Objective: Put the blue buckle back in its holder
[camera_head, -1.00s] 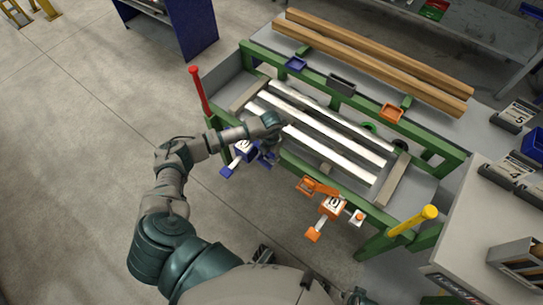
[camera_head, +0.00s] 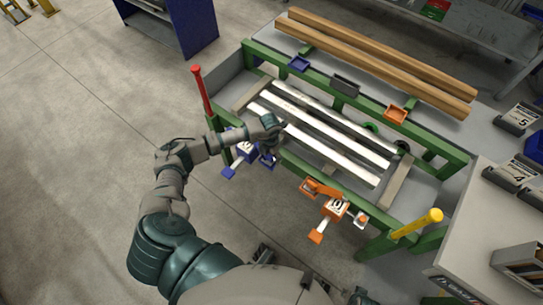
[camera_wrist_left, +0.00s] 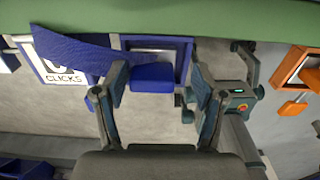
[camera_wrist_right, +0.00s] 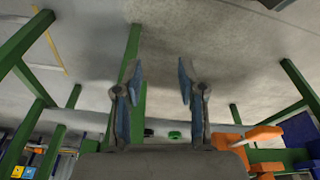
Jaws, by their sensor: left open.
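Blue parts hang at the near green rail of the table: a box with a CLICKS counter (camera_wrist_left: 58,72), a long blue lever-like piece (camera_wrist_left: 85,50), a square blue frame (camera_wrist_left: 178,50) and a blue block (camera_wrist_left: 152,78) at its lower edge. I cannot tell which of these is the buckle and which its holder. My left gripper (camera_head: 272,143) is at this rail. In the left wrist view its open fingers (camera_wrist_left: 160,82) stand either side of the blue block, with gaps showing. My right gripper (camera_wrist_right: 160,75) is open and empty, seen only in the right wrist view.
A matching orange counter box (camera_head: 335,208) hangs farther right on the rail. A red post (camera_head: 200,90) and a yellow post (camera_head: 415,222) stand at the table's ends. Blue (camera_head: 299,64) and orange (camera_head: 396,115) trays sit on the far rail. White bars (camera_head: 320,140) lie between.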

